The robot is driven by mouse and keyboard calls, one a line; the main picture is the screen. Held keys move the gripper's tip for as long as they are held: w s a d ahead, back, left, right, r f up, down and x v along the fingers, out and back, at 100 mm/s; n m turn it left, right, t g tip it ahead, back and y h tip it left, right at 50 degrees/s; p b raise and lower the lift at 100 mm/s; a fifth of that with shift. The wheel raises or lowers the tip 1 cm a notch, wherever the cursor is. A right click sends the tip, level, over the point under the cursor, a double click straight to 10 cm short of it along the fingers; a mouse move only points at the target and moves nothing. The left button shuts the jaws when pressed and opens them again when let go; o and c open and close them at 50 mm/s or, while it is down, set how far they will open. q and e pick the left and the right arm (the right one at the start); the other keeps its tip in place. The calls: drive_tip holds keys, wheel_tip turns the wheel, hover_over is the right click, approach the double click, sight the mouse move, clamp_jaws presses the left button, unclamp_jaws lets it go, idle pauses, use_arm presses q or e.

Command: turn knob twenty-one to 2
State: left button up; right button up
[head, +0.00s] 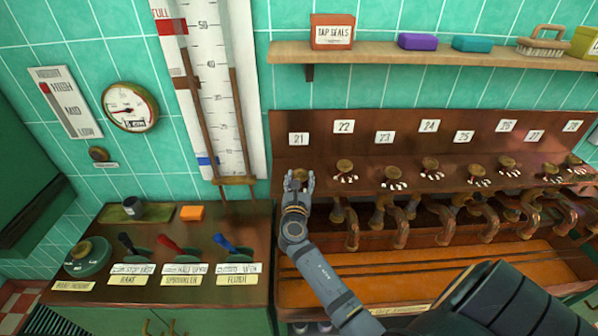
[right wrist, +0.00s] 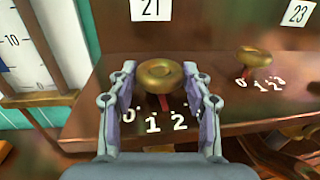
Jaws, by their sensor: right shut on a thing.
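Knob twenty-one is a round brass knob (right wrist: 160,73) below the white 21 plate (head: 298,139). It sits on a brown wooden ledge, with white digits on the ledge in front of it. In the right wrist view its red pointer (right wrist: 165,102) points toward the gap between 1 and 2. The 0 is partly covered by the left finger, and the marks past 2 are hidden by the right finger. My right gripper (head: 299,182) is shut on the knob, one finger on each side. My left gripper is not in view.
More brass knobs, such as the one under 23 (right wrist: 254,57), stand in a row to the right, above copper taps (head: 351,228). A tall white gauge (head: 212,90) is at the left. A side counter holds three levers (head: 170,247). A shelf (head: 420,53) runs above.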

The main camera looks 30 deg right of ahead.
drive_tip(key=shift+d+n+t+y+p, duration=0.15)
drive_tip(key=shift+n+t+y+p, duration=0.45)
drive_tip(key=shift+n+t+y, duration=0.55)
drive_tip(key=shift+g+y, duration=0.25)
drive_tip(key=shift+y, duration=0.1)
drive_tip(key=o, duration=1.2)
drive_tip(key=shift+c, duration=0.2)
drive_tip(key=shift+s, duration=0.15)
drive_tip(key=v, duration=1.2)
drive_tip(key=shift+f, duration=0.1)
